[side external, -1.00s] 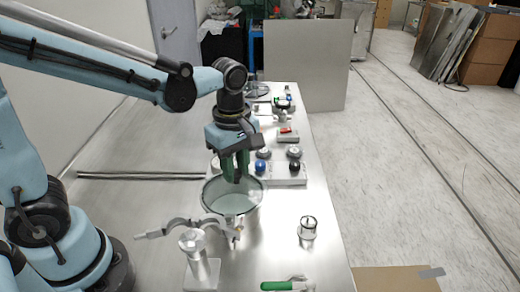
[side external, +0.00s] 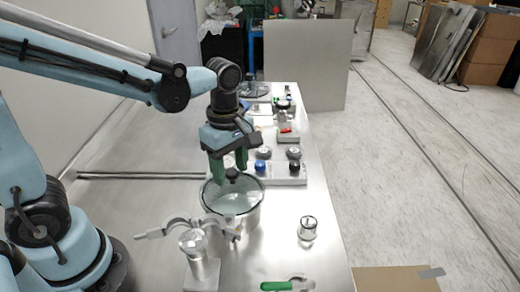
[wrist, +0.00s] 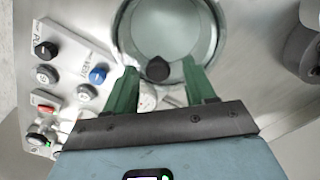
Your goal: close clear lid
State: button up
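A round vessel (side external: 231,220) with a dark rim stands on the metal bench, its clear lid (side external: 218,198) showing as a pale see-through disc at the top. In the wrist view the clear lid (wrist: 165,30) fills the top middle. A black knob (wrist: 158,68) shows at its edge nearest my gripper. In the side view the knob is at the far rim. My gripper (wrist: 160,70) is open, its green fingers either side of the knob with a gap on both sides. It also shows above the far rim in the side view (side external: 231,172). I cannot tell whether the lid lies flat.
A small glass jar (side external: 307,228) and a green-handled tool (side external: 288,284) lie to the right. A control panel with knobs (side external: 283,168) sits behind the vessel. The bench's left side is clear.

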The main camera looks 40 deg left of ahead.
notch_tip(320, 180, up, 12)
dwell(0.9)
jog(key=m+t, duration=0.6)
jog(key=m, duration=0.9)
send_near(229, 172)
jog(key=w+a, duration=0.1)
jog(key=w+a+f, duration=0.1)
jog(key=w+a, duration=0.1)
jog(key=shift+a+f, duration=0.1)
jog(key=shift+f, duration=0.25)
jog(key=m, duration=0.1)
jog(key=f+m, duration=0.1)
jog(key=m+t, duration=0.1)
jog(key=shift+s+a+f, duration=0.2)
jog(key=shift+s+a, duration=0.05)
jog(key=shift+a, duration=0.05)
